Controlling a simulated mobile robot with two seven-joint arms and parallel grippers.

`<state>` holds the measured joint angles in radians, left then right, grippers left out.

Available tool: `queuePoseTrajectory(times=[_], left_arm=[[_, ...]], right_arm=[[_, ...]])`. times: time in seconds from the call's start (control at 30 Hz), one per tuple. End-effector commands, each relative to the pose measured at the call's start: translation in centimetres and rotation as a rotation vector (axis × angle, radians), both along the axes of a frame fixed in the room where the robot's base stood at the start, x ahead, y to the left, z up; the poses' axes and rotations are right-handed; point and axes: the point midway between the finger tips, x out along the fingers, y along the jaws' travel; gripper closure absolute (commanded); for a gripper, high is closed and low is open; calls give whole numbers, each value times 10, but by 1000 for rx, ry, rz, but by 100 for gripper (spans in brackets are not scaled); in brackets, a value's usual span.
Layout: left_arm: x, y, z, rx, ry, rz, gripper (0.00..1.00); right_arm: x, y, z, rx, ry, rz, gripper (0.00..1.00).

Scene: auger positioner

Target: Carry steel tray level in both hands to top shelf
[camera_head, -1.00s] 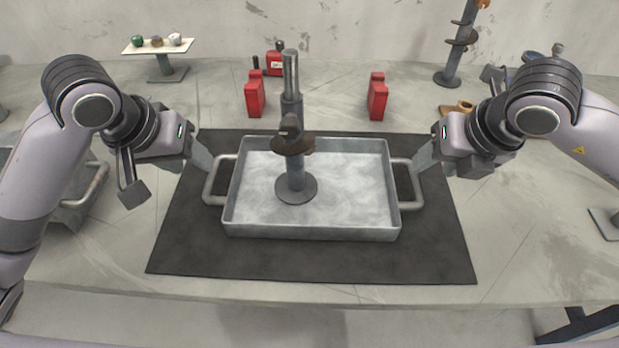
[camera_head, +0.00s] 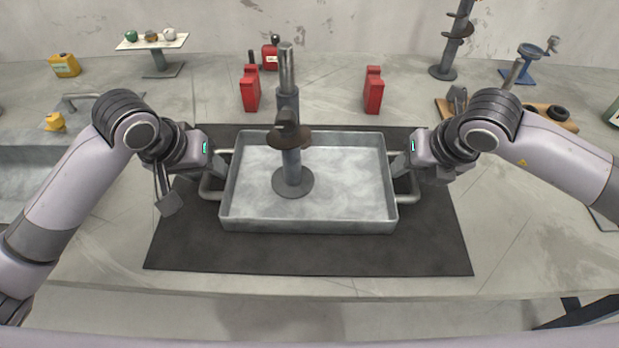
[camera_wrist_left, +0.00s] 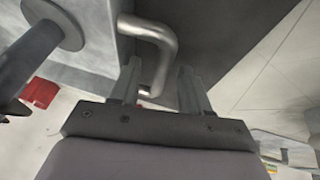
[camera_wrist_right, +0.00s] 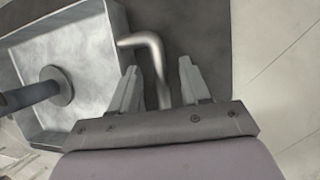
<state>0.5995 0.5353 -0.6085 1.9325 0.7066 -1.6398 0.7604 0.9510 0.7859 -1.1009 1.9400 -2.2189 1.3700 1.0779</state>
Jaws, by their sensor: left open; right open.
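The steel tray (camera_head: 345,226) lies flat on a dark mat (camera_head: 300,257), with a tube handle at each end. A grey auger post (camera_head: 289,105) on a round base stands in the tray. My left gripper (camera_head: 220,163) is at the left handle (camera_head: 208,191). In the left wrist view its open fingers (camera_wrist_left: 160,88) straddle the handle tube (camera_wrist_left: 160,45). My right gripper (camera_head: 402,166) is at the right handle (camera_head: 408,194). In the right wrist view its open fingers (camera_wrist_right: 160,88) have the handle tube (camera_wrist_right: 154,52) between them. I cannot make out a top shelf.
Two red blocks (camera_head: 250,92) (camera_head: 373,92) stand behind the tray. A small raised stand (camera_head: 153,42) with several lumps is at the back left. Another auger post (camera_head: 455,45) stands at the back right. Another handled metal container (camera_head: 40,152) is at the left. The bench front is clear.

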Motion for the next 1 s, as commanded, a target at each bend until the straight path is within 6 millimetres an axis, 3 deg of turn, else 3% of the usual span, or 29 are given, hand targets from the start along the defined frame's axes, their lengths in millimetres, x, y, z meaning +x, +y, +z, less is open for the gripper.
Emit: queuePoseTrajectory(times=[0.13, 0.27, 1.0], left_arm=[[0, 0, 0, 0, 0, 0, 57], [0, 0, 0, 0, 0, 0, 99], [0, 0, 1, -1, -1, 0, 100]], right_arm=[[0, 0, 0, 0, 0, 0, 57], [0, 0, 0, 0, 1, 0, 99], [0, 0, 0, 0, 1, 0, 100]])
